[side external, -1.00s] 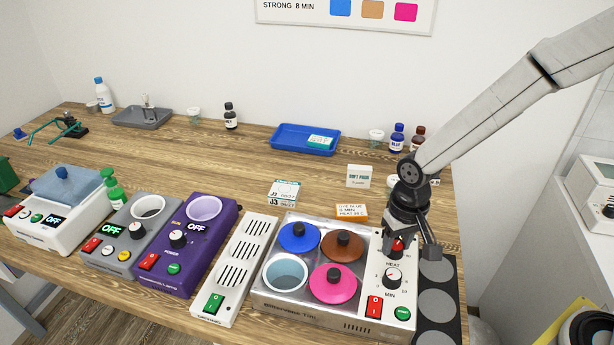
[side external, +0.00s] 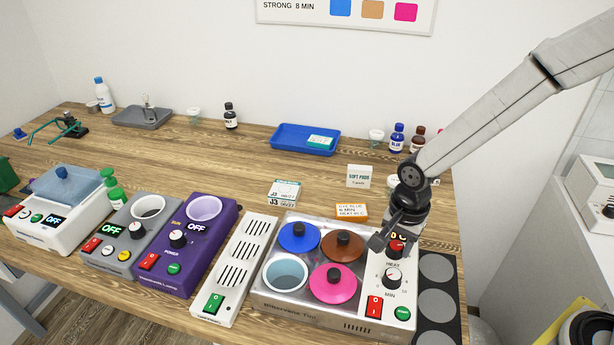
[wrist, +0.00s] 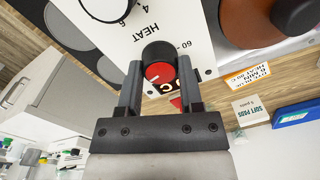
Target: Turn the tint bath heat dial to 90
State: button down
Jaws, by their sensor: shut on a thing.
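The tint bath (side external: 300,312) is a silver box with a white control panel at its right. Its heat dial (side external: 397,246) has a red top and black body, and sits at the back of that panel. It also shows in the wrist view (wrist: 159,72), between my two fingers. My gripper (side external: 391,240) is shut on the heat dial, one finger on each side. In the wrist view, "HEAT" and "60" are printed near the dial. A white mark shows on its red cap, but I cannot tell what value it points to.
A black-and-white minutes dial (side external: 392,278), a red switch (side external: 374,307) and a green button (side external: 402,313) sit in front of the heat dial. Blue, brown and pink lids lie to its left. An orange-edged note card (side external: 351,211) stands behind the bath.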

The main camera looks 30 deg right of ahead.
aim_at(398, 246)
jog(key=shift+m, duration=1.2)
jog(key=shift+c, duration=1.2)
grip_release()
jog(key=shift+s+r, duration=0.15)
jog(key=shift+r, duration=3.75)
